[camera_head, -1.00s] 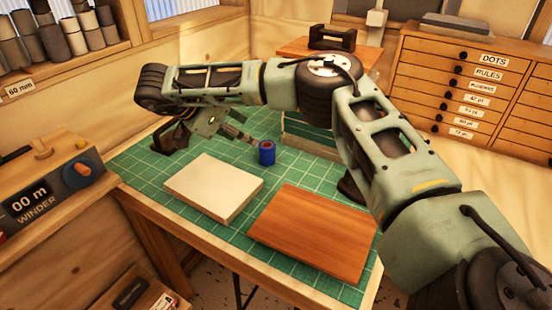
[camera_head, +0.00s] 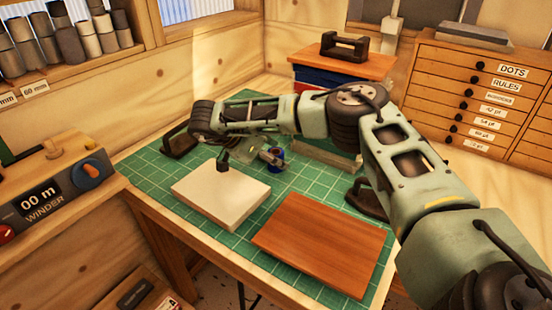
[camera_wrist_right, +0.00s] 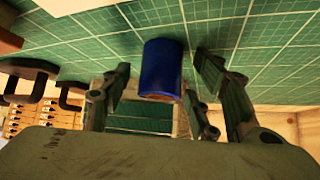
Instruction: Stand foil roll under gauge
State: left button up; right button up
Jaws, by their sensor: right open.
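The blue foil roll (camera_head: 277,158) stands on the green cutting mat, just behind the pale board, partly hidden by my right gripper (camera_head: 248,159). In the right wrist view the roll (camera_wrist_right: 163,68) shows between the spread fingers of my right gripper (camera_wrist_right: 157,95), with a gap on each side. The gripper is open and holds nothing. I cannot make out for sure which thing is the gauge; a black bridge-shaped piece (camera_head: 345,46) stands on the wooden-topped box at the back. My left gripper is not in view.
A pale board (camera_head: 215,195) and a brown wooden board (camera_head: 322,243) lie on the mat (camera_head: 152,165). Black handle-like brackets stand at the mat's left (camera_head: 180,143) and right (camera_head: 368,200). The winder (camera_head: 50,185) is at left, labelled drawers (camera_head: 470,100) at back right.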

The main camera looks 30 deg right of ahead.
jog(key=shift+a, duration=0.1)
jog(key=shift+c, duration=0.5)
jog(key=c, duration=1.1)
jog(key=shift+c, duration=0.2)
